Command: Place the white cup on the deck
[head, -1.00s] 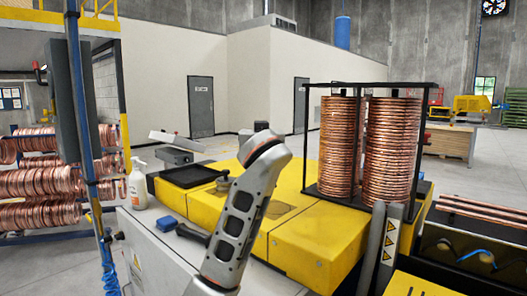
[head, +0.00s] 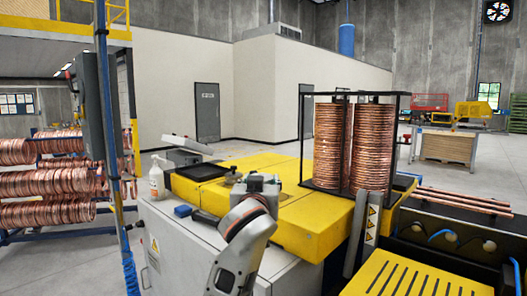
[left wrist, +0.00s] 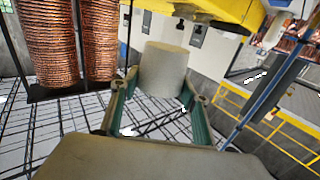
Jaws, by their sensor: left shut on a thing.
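The white cup (left wrist: 165,66) looks pale grey in the left wrist view. My left gripper (left wrist: 162,92) is shut on it, with a green finger on each side. The yellow deck (head: 305,222) lies under and beyond my left arm in the head view. Its yellow edge also shows along the top of the left wrist view (left wrist: 205,10), which appears upside down. The cup and fingertips cannot be made out in the head view, where the wrist hides them. My right gripper is not in view.
A black rack with two tall copper coils (head: 330,147) stands on the deck to the right. The deck's front middle is clear.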

